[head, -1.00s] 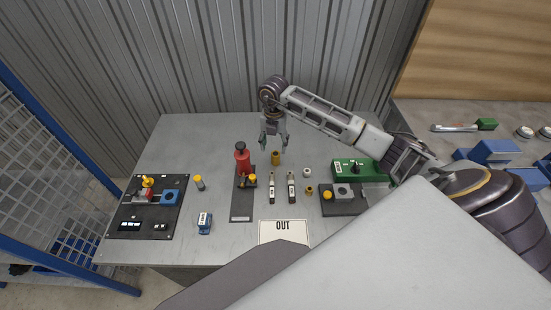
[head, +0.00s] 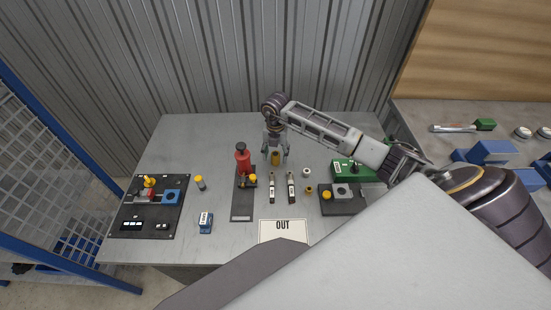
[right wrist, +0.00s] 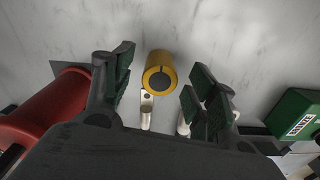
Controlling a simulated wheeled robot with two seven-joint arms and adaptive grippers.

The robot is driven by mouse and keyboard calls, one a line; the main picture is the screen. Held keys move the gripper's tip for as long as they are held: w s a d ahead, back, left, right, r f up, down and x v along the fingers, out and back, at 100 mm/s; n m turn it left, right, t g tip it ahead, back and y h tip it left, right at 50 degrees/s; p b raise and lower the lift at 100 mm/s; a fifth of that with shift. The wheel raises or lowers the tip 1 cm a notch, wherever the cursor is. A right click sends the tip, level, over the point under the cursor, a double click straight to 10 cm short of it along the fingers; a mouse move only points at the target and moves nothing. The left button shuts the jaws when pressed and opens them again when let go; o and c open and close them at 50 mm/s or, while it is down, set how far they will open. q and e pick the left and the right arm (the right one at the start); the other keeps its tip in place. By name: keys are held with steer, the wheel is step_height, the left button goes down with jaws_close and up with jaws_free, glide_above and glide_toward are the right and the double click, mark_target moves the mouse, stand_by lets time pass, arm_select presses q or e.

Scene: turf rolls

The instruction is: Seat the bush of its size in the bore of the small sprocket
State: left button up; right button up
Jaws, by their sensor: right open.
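A brass-coloured bush (head: 275,158) stands on the table behind the two labelled tools. My right gripper (head: 276,152) is over it, pointing down and open, with a finger on each side. In the right wrist view the bush (right wrist: 160,71) shows as a yellow ring with a dark centre, between the open fingers and apart from both. A smaller brass bush (head: 309,189) and a white bush (head: 307,172) stand to the right. I cannot make out the small sprocket for certain. My left gripper is not in view.
A red press (head: 242,162) stands left of the gripper. Two labelled tools (head: 271,188) lie in front. An OUT card (head: 283,230) lies at the front.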

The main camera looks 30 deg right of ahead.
mark_target(276, 154)
jaws_close()
stand_by(0.4)
step_height(276, 154, up, 10)
steer(key=b, duration=0.1)
stand_by(0.6)
steer(key=shift+s, duration=0.1)
stand_by(0.8)
